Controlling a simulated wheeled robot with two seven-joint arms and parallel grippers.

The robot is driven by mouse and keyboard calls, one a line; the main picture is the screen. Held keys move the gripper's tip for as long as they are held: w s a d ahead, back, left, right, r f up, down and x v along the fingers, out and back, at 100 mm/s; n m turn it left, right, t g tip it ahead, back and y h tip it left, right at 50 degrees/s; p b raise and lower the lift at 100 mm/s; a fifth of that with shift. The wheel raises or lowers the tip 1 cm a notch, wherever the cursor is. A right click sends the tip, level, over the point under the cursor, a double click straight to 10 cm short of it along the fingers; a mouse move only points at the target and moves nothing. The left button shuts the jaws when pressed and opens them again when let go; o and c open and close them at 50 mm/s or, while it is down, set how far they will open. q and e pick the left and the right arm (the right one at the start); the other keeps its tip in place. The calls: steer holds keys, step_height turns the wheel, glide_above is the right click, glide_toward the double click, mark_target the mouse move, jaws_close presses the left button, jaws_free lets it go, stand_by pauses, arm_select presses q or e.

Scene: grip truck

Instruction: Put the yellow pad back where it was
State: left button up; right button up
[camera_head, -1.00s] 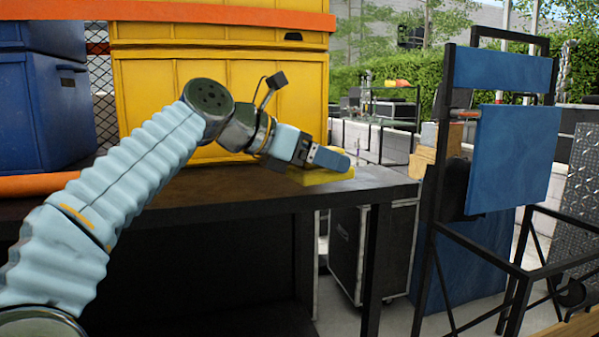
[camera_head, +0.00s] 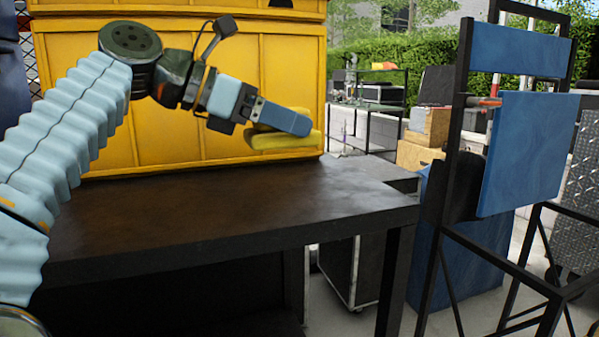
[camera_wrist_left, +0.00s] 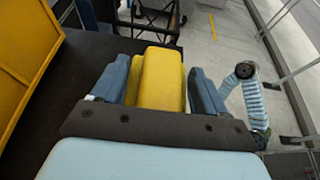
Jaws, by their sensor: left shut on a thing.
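The yellow pad (camera_head: 285,139) is in my left gripper (camera_head: 290,122), held above the dark table in front of the large yellow case. In the left wrist view the pad (camera_wrist_left: 161,78) sits between the two blue fingers of the left gripper (camera_wrist_left: 158,85), which is shut on it. In the head view the near blue finger covers part of the pad. An arm, apparently my right one, shows at the right of the wrist view; its gripper cannot be made out.
The dark table (camera_head: 240,205) has a clear top below the pad. The yellow case (camera_head: 180,130) stands at its back. A black frame with blue panels (camera_head: 520,150) stands to the right. A black case (camera_head: 350,265) is under and behind the table's right end.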

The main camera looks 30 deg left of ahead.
arm_select(q)
glide_above(301, 193)
steer(key=s, duration=0.1)
steer(key=f, duration=0.4)
steer(key=shift+s+f, duration=0.2)
steer(key=f, duration=0.1)
steer(key=w+f+b, duration=0.1)
steer(key=f+b, duration=0.1)
steer(key=f, duration=0.1)
steer(key=shift+w+a, duration=0.1)
steer(key=shift+w, duration=0.25)
steer(key=shift+s+f, duration=0.1)
steer(key=shift+f, duration=0.35)
steer(key=o, duration=1.1)
steer(key=shift+f, duration=0.1)
